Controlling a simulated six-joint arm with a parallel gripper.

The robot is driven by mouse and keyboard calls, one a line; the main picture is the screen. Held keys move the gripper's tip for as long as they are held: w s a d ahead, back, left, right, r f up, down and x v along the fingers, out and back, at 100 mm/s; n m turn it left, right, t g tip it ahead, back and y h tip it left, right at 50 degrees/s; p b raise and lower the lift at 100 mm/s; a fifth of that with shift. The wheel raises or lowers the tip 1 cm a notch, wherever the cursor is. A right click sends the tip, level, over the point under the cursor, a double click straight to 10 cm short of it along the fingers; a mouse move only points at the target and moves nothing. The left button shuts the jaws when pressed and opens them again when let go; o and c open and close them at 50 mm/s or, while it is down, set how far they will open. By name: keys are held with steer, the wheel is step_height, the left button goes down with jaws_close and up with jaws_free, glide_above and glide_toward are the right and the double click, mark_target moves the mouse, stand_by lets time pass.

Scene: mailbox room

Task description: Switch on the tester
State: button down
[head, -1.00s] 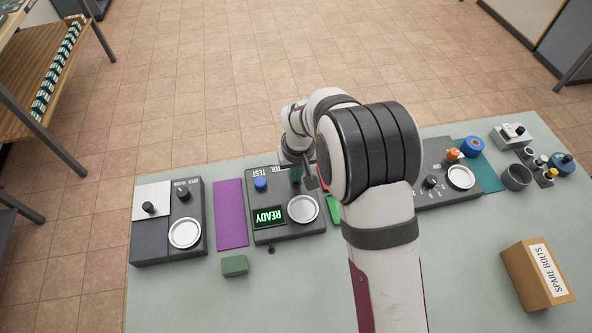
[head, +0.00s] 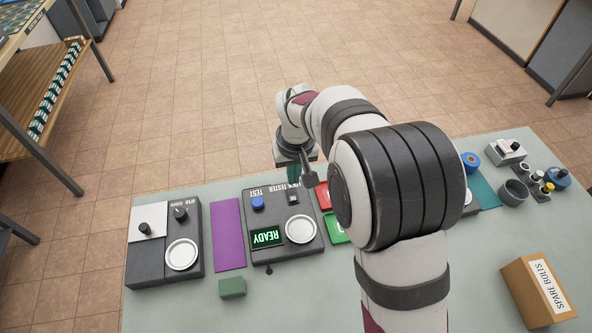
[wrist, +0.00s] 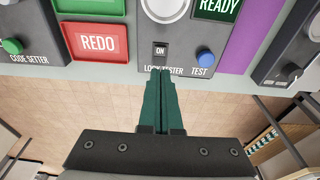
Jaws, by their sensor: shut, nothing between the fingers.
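The lock tester (head: 258,215) is a dark box on the bench, left of my arm in the head view. Its green display (head: 267,237) is lit and reads READY. It has a blue TEST button (head: 257,202), a round silver plate (head: 300,229) and a small switch (head: 293,196), which shows the word ON in the wrist view (wrist: 160,50). My gripper (wrist: 160,72) has teal fingers pressed together and empty. The fingertips appear just short of the switch in the wrist view, over the tester's lettered edge; they seem apart from it.
Red and green trays, the red one marked REDO (wrist: 97,42), lie beside the tester. A purple mat (head: 228,235) and another dark device (head: 150,258) are on the other side. A green block (head: 232,287) and a SPARE BOLTS box (head: 540,290) stand nearer the front.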

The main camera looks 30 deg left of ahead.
step_height(320, 180, up, 6)
steer(key=s+d, duration=0.2)
steer(key=shift+f, duration=0.2)
